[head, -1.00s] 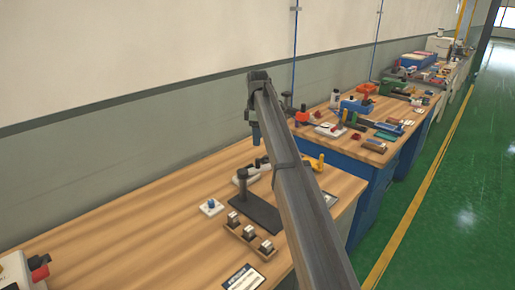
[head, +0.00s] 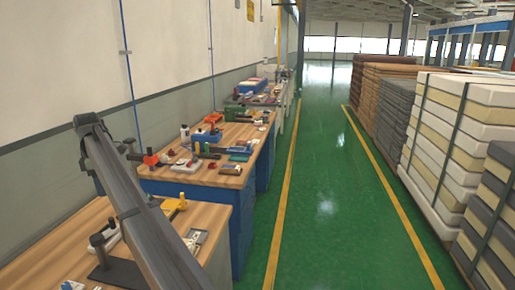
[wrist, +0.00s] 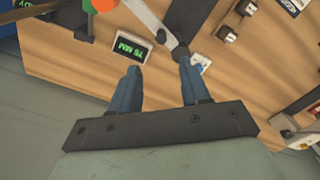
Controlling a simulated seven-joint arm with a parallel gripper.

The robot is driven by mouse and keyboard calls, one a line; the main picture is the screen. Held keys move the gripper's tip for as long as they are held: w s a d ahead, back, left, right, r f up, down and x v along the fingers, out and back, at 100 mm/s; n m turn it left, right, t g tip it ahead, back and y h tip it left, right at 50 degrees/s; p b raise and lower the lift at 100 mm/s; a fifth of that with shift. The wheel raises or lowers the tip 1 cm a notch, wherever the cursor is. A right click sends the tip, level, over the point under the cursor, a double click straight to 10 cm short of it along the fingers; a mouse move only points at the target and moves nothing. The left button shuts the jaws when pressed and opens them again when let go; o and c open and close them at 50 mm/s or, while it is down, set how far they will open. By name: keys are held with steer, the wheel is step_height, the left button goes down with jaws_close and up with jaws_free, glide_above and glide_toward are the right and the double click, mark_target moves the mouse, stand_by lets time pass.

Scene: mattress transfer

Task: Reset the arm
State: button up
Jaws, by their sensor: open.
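My arm (head: 140,210) reaches up from the bottom of the head view over the near wooden workbench (head: 60,245), its far end close to the wall. In the wrist view my gripper (wrist: 158,70) has its two blue-grey fingers spread apart with nothing between them. The gripper hangs above the wooden bench top (wrist: 85,65), near a small dark display (wrist: 132,45) with green characters. Its fingertips are hard to make out in the head view.
Tool-covered benches (head: 185,190) continue along the left wall. A green aisle (head: 325,200) between yellow lines is clear. Stacks of mattresses (head: 440,130) stand on the right. In the wrist view a dark plate (wrist: 193,22) and small metal blocks (wrist: 228,32) lie on the bench.

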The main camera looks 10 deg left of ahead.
steer(key=w+d+f+m+t, duration=0.15)
steer(key=w+d+f, duration=0.25)
steer(key=w+d, duration=0.6)
steer(key=w+d+f+m+t, duration=0.15)
steer(key=w+d+f, duration=0.35)
steer(key=w+d, duration=0.5)
steer(key=s+d+f+m+g+h, duration=0.15)
steer(key=d+f+m, duration=0.25)
steer(key=d+f, duration=1.15)
steer(key=s+d+f+m+g, duration=0.25)
steer(key=d+f, duration=0.95)
steer(key=f, duration=0.7)
steer(key=s+d+f+m+g, duration=0.3)
steer(key=s+d+f+m, duration=0.5)
steer(key=s+d+f, duration=1.35)
steer(key=s+d+f+m+g, duration=0.1)
steer(key=s+d, duration=0.3)
steer(key=s, duration=0.6)
steer(key=s+d+f+m+g+y, duration=0.1)
steer(key=s+d+m, duration=0.3)
steer(key=s, duration=0.7)
steer(key=s+d+f+m, duration=0.1)
steer(key=s+d+m, duration=0.2)
steer(key=s, duration=0.8)
steer(key=shift+d+f+g, duration=0.35)
steer(key=shift+d+g, duration=0.05)
steer(key=shift+d, duration=0.05)
